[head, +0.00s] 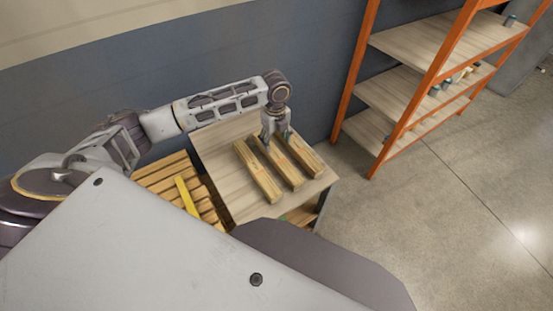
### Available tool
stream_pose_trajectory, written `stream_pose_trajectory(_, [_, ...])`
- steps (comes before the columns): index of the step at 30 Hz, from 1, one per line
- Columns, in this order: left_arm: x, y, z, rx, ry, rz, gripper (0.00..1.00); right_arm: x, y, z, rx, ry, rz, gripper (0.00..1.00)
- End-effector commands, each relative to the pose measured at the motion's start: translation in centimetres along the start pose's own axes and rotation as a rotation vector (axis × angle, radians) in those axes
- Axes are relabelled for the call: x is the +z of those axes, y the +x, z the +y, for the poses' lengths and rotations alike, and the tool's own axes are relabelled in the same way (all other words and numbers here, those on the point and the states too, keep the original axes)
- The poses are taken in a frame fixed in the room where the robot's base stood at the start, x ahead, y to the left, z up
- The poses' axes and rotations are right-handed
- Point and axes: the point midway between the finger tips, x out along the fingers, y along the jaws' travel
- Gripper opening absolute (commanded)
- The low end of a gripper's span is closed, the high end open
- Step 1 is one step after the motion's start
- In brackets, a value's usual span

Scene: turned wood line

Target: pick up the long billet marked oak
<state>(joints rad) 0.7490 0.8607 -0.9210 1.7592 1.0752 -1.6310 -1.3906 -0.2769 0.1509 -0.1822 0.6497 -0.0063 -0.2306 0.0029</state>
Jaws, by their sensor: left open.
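Three long wooden billets lie side by side on a light wood table (226,178): a left billet (258,171), a middle billet (284,168) and a right billet (305,155). Small marks show on some of them, but I cannot read which one says oak. My left gripper (275,140) is open and points down over the far end of the middle billet, its fingers close to it. Whether the fingers touch the billet is unclear. My right gripper is not in view.
A slatted wooden pallet or stack (160,177) with a yellow piece (187,196) stands left of the table. An orange-framed shelf (403,95) with small items stands at the right. The wall (190,60) is behind the table. The floor (450,210) at right is clear.

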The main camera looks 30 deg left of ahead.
Motion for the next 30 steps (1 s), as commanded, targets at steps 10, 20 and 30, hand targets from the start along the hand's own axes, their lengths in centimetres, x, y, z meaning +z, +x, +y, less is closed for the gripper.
stream_pose_trajectory(10, [0.0,4.2,0.0,0.001,0.0,0.0,0.65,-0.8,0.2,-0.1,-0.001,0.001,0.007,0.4])
stream_pose_trajectory(20, [0.0,4.6,0.0,0.0,0.0,0.0,0.65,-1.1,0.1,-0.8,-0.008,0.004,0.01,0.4])
stream_pose_trajectory(30, [0.0,5.8,-0.2,0.001,0.001,0.001,0.65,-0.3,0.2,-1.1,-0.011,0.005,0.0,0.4])
